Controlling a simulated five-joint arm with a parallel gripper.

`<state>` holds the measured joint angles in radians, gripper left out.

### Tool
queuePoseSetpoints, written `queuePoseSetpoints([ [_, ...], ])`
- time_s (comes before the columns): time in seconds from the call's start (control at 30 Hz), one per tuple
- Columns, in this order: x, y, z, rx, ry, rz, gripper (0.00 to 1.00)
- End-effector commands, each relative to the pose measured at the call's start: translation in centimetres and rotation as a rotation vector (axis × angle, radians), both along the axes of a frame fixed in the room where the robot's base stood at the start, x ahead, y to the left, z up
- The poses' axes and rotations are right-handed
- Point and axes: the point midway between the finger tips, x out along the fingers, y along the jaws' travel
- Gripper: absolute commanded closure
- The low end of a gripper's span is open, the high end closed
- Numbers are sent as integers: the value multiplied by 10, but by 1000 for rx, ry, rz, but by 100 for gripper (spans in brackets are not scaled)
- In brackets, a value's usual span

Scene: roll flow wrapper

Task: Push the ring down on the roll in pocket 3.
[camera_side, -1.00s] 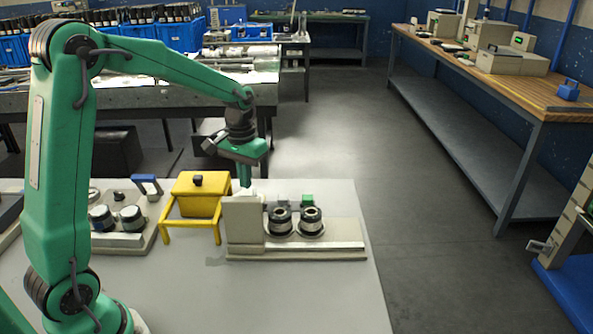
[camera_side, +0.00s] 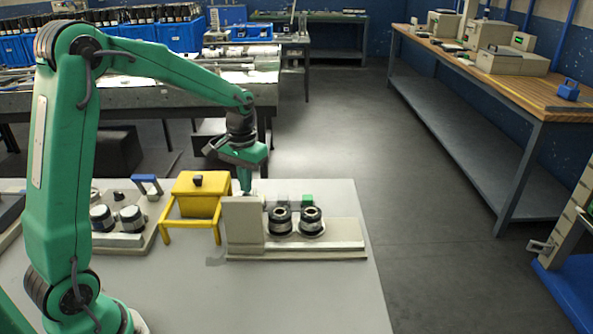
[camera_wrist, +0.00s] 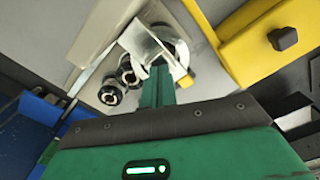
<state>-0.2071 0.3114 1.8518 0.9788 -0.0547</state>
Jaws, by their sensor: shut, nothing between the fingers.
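The pale fixture (camera_side: 345,246) stands on the grey table, with a tall block (camera_side: 243,228) at its left end. Two dark-and-silver rolls, a left one (camera_side: 280,221) and a right one (camera_side: 311,221), stand upright in it; they also show in the wrist view, one (camera_wrist: 110,95) beside the other (camera_wrist: 127,74). My gripper (camera_side: 245,191) is shut and empty, pointing down behind the tall block. In the wrist view my fingers (camera_wrist: 158,72) reach a whitish round part (camera_wrist: 172,36). Its ring and roll are largely hidden, and contact is unclear. Pocket numbers cannot be read.
A yellow stand with a box (camera_side: 198,196) is close left of the fixture. A second pale station (camera_side: 122,235) with two round parts and a blue handle (camera_side: 146,183) lies further left. The table is clear in front of the fixture.

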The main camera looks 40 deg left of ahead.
Motion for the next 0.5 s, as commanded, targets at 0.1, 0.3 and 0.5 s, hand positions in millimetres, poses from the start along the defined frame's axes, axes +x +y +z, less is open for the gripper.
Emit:
queuePoseSetpoints([
  [0.1, 0, 0, -3, 0, 0, 0, 100],
  [0.3, 0, 0, -8, 0, 1, 0, 100],
  [0.5, -1, 0, -13, 0, 1, 0, 100],
])
